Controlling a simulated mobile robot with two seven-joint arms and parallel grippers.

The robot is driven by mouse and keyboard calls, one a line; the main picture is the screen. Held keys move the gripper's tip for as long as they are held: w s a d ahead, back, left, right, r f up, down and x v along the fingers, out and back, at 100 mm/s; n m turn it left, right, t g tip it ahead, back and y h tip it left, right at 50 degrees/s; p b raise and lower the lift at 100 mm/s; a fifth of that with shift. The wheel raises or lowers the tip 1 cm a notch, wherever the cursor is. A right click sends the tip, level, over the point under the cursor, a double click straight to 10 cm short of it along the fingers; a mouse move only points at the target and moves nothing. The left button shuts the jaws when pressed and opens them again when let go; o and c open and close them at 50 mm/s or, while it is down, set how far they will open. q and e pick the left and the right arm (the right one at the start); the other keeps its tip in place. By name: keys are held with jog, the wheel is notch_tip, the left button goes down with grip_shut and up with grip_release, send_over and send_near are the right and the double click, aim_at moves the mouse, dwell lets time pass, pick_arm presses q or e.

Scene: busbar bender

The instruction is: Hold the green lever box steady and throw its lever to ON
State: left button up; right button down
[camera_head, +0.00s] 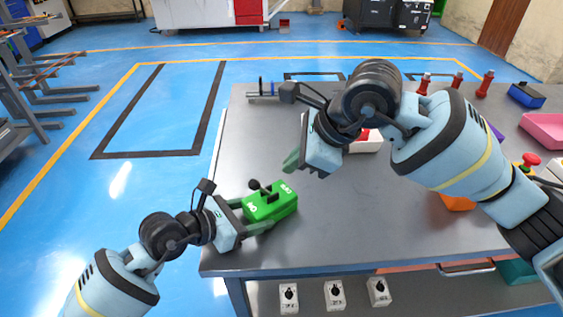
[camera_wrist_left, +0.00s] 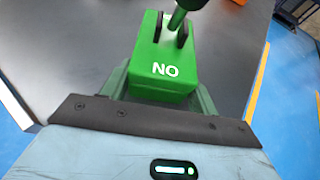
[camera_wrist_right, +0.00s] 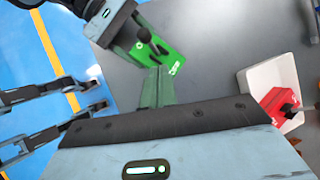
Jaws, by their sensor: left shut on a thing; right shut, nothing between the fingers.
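The green lever box (camera_head: 283,207) sits at the left front part of the grey table. Its ON end faces my left gripper (camera_head: 242,209), which is shut on that end with a finger along each side. In the left wrist view the box (camera_wrist_left: 163,82) sits between the fingers and its label reads upside down. The black-knobbed lever (camera_head: 255,185) leans toward the ON end; its knob also shows in the right wrist view (camera_wrist_right: 144,35). My right gripper (camera_head: 293,162) is shut and empty, behind and above the box, apart from the lever.
Red-topped posts (camera_head: 458,81), a blue bin (camera_head: 525,95) and a pink tray (camera_head: 545,128) are at the right. The table (camera_head: 340,225) is bare right of the box.

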jog(key=s+d+r, duration=0.3)
jog(key=s+r, duration=0.2)
jog(key=r, duration=0.4)
pick_arm(q)
jog(key=o, duration=1.3)
jog(key=shift+c, duration=0.2)
jog(key=v, duration=1.2)
jog(key=shift+d, duration=0.1)
